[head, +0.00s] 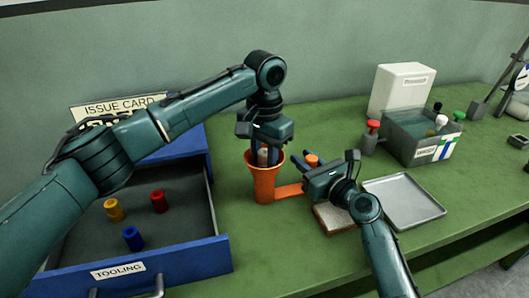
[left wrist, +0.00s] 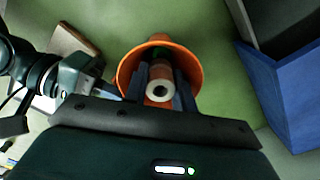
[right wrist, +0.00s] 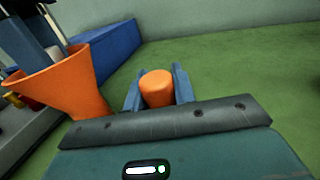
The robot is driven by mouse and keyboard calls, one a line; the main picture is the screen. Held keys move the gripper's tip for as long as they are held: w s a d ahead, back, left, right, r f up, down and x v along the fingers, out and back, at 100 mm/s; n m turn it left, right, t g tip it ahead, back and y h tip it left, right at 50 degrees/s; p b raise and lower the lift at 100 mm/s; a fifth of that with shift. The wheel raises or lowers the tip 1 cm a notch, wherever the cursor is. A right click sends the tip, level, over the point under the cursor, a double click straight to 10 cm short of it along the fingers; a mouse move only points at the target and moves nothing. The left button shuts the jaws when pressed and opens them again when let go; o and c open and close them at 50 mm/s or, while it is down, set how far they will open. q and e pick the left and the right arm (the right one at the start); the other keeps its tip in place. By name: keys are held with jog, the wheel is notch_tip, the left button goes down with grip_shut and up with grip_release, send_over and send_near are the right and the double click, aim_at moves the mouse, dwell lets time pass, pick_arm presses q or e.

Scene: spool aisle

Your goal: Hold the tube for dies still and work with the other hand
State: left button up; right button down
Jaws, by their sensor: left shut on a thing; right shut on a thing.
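The tube for dies, an orange flared cup (head: 264,186), stands upright on the green bench with a flat orange arm running right to an orange post. My right gripper (head: 312,163) is shut on that post (right wrist: 157,88), beside the cup. My left gripper (head: 264,156) points down into the cup's mouth. It is shut on a small cylinder with a pale, holed end and a brownish side (left wrist: 159,90), partly inside the rim. The cup's bottom is hidden.
An open blue tooling drawer (head: 180,266) at the left holds yellow (head: 114,210), red (head: 158,201) and blue (head: 133,238) cylinders. A metal tray (head: 405,200) lies right of my right gripper. A grey bin (head: 420,140) with stamp-like items stands behind it.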

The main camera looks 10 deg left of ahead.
pick_arm(q)
jog(key=o, duration=1.1)
jog(key=shift+c, duration=0.2)
notch_tip(320, 180, up, 12)
